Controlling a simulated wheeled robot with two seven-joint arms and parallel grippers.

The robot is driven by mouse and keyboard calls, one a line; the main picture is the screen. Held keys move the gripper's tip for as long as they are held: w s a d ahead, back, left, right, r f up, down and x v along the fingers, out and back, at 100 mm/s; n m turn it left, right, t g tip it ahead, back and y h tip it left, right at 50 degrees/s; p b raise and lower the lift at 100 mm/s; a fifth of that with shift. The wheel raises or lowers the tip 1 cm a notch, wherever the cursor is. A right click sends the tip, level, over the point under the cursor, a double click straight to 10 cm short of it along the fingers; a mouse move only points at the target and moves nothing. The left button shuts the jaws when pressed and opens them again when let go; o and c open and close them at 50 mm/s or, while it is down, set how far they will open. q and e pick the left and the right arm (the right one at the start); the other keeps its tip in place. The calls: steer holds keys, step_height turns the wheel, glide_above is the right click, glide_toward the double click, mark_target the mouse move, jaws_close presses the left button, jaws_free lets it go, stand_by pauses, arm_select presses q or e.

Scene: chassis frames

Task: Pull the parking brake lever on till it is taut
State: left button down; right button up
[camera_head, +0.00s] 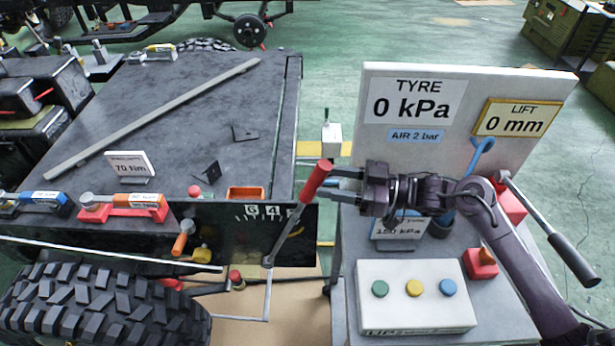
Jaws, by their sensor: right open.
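The parking brake lever has a red grip (316,180) and a grey shaft (288,234) that runs down to a pivot near the dark panel's lower edge. It leans up and to the right. Thin rods hang below the pivot; I cannot tell whether they are taut. My right gripper (333,186) is open, its fingers pointing left, with the fingertips right at the red grip. I cannot tell whether the grip lies between the fingers. My left gripper is not in view.
A dark workbench (110,110) with tools fills the left, a large tyre (100,305) below it. At right, a grey cart carries a white button box (415,297), a sign board (410,150) and a black-handled lever (572,258). Green floor is open behind.

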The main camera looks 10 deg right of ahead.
mark_target(313, 177)
steer(key=p+x, duration=0.1)
steer(key=x, duration=0.3)
steer(key=shift+w+a+r, duration=0.1)
steer(key=shift+a+r, duration=0.05)
steer(key=shift+w+a, duration=0.2)
steer(key=shift+a, duration=0.35)
